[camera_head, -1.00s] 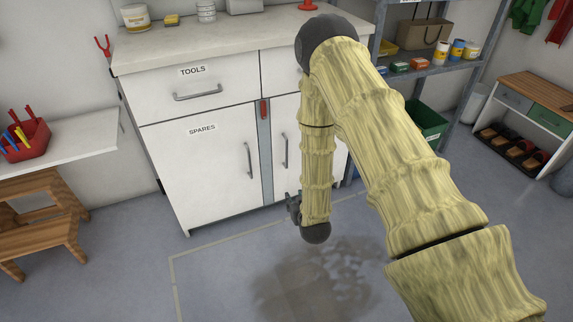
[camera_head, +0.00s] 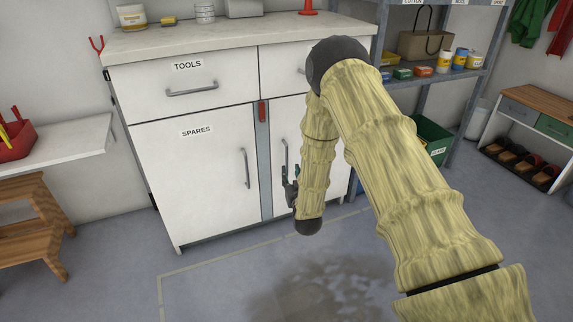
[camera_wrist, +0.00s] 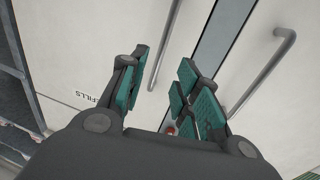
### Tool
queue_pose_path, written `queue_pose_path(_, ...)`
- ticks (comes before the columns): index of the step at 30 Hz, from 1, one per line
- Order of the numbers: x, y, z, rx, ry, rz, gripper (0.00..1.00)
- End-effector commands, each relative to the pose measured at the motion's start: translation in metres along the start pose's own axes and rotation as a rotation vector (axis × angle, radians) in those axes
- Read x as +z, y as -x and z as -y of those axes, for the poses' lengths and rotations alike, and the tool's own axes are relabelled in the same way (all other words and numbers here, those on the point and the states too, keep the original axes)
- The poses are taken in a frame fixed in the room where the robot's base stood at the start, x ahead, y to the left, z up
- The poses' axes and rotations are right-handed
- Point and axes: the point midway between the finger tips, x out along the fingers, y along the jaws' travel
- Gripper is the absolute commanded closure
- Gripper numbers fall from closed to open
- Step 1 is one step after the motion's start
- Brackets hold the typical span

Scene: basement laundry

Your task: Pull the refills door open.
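The refills door (camera_head: 282,115) is the right cabinet door, shut and largely hidden behind my arm. Its grey vertical bar handle (camera_head: 285,153) shows just left of my arm. In the wrist view the handle (camera_wrist: 166,45) runs between the lines of the two fingers, nearer the left one. Part of the door's upside-down label (camera_wrist: 88,97) shows at left. My gripper (camera_head: 291,183) is open at the handle's lower end; in the wrist view its teal-padded fingers (camera_wrist: 163,90) stand apart. I see no clear contact with the handle.
The spares door (camera_head: 192,185) with its own handle (camera_head: 245,168) is shut beside it, across a grey strip holding a red piece (camera_head: 262,111). The tools drawer (camera_head: 185,88) is shut above. A shelf rack (camera_head: 440,75) stands right. Floor in front is clear, with a dark patch.

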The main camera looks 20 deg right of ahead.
Motion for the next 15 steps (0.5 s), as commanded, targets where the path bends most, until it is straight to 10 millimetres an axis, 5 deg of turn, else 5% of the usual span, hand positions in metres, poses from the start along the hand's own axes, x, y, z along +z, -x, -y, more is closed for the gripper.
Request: queue_pose_path(15,0.002,-0.076,0.0,0.0,0.0,-0.001,0.68)
